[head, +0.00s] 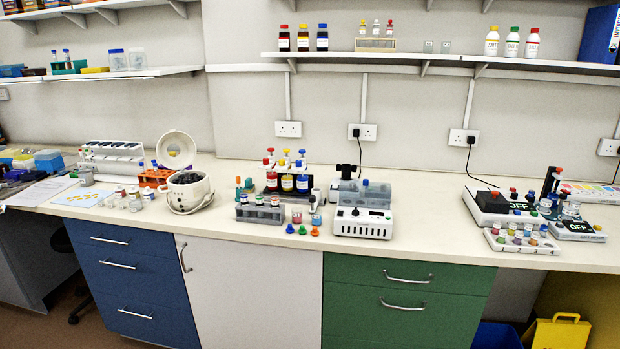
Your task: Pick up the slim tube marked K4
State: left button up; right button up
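No marking K4 is readable at this distance, so I cannot tell which tube bears it. A grey rack (260,213) with several small tubes stands near the front edge of the bench, left of centre. Slim teal and orange pieces (243,187) stand just behind it. An orange rack (156,178) with blue- and red-capped tubes stands further left, beside a white round vessel with its lid open (188,190). Another rack with blue-capped tubes (68,64) is on the left shelf. Neither of my grippers is in view.
The bench (430,225) is clear between this device and the right-hand devices (500,205).

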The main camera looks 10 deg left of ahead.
aim_at(155, 165)
jog(key=i+j, duration=0.2)
jog(key=j, duration=0.45)
jog(key=i+j, duration=0.25)
jog(key=j, duration=0.35)
jog(key=i+j, duration=0.2)
jog(key=j, duration=0.45)
jog(key=i+j, duration=0.25)
jog(key=j, duration=0.4)
jog(key=i+j, duration=0.2)
jog(key=j, duration=0.4)
jog(key=i+j, duration=0.25)
jog(key=j, duration=0.4)
jog(key=i+j, duration=0.2)
jog(key=j, duration=0.45)
jog(key=i+j, duration=0.25)
jog(key=j, duration=0.35)
